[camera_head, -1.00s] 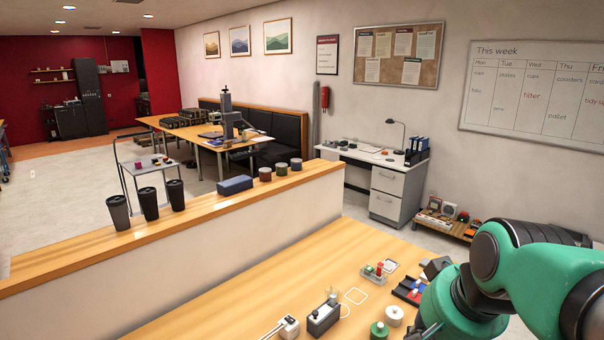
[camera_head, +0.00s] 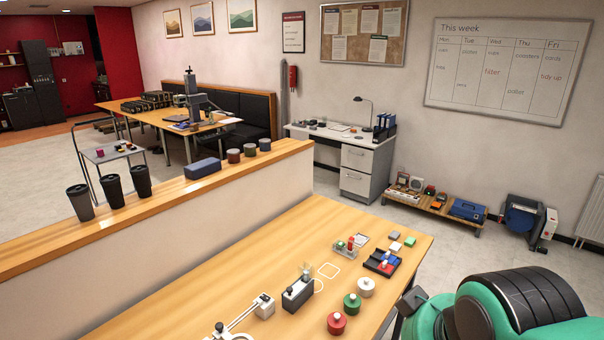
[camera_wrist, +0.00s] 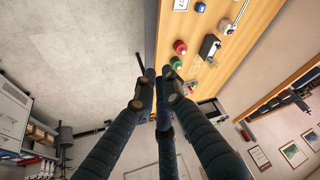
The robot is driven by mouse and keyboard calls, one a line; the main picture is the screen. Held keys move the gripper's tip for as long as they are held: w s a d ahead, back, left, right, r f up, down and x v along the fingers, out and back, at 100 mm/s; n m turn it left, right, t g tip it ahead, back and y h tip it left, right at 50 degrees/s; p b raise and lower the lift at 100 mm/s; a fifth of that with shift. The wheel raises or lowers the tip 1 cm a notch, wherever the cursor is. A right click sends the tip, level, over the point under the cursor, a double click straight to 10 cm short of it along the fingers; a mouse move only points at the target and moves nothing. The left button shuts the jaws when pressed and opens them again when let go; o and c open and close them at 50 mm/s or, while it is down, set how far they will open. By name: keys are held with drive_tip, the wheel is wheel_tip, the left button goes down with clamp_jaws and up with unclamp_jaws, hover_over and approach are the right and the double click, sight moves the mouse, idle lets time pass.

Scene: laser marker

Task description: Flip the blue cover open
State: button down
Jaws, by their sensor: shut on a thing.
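I cannot make out a blue cover for certain. The dark tray (camera_head: 381,262) on the near table has small blue and red parts in it. A blue case (camera_head: 468,209) sits on the low shelf by the wall. In the wrist view my gripper (camera_wrist: 157,78) has its dark fingers close together, with the wooden table beyond them. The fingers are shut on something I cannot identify. In the head view my green arm fills the lower right, and its fingertips cannot be made out.
On the near table (camera_head: 230,290) stand a dark box (camera_head: 298,292) with a clear upright part, a red round piece (camera_head: 337,323), a green one (camera_head: 352,303) and a white one (camera_head: 366,287). A ledge with cups (camera_head: 80,203) runs behind. The table's right edge drops to open floor.

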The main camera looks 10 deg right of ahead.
drive_tip(key=w+d+f+m+y, duration=0.1)
drive_tip(key=w+d, duration=0.2)
drive_tip(key=w, duration=0.8)
drive_tip(key=w+d+f+m, duration=0.1)
drive_tip(key=w+d, duration=0.2)
drive_tip(key=w, duration=0.8)
drive_tip(key=w+d+f+m+y, duration=0.1)
drive_tip(key=w+d, duration=0.1)
drive_tip(key=w, duration=0.9)
drive_tip(key=w+d+f+m+t, duration=0.1)
drive_tip(key=w+d+f+m, duration=0.1)
drive_tip(key=w+d+f, duration=0.8)
drive_tip(key=w+d+f+m+h, duration=0.1)
drive_tip(key=w+d+f+m, duration=0.1)
drive_tip(key=w+d+f, duration=0.8)
drive_tip(key=d+f+b, duration=0.1)
drive_tip(key=d+f, duration=0.3)
drive_tip(key=d, duration=0.1)
drive_tip(key=shift+w+d+f+m+t, duration=0.15)
drive_tip(key=shift+w+f+m+t, duration=0.15)
drive_tip(key=shift+m+t, duration=0.1)
drive_tip(key=shift+f, duration=0.15)
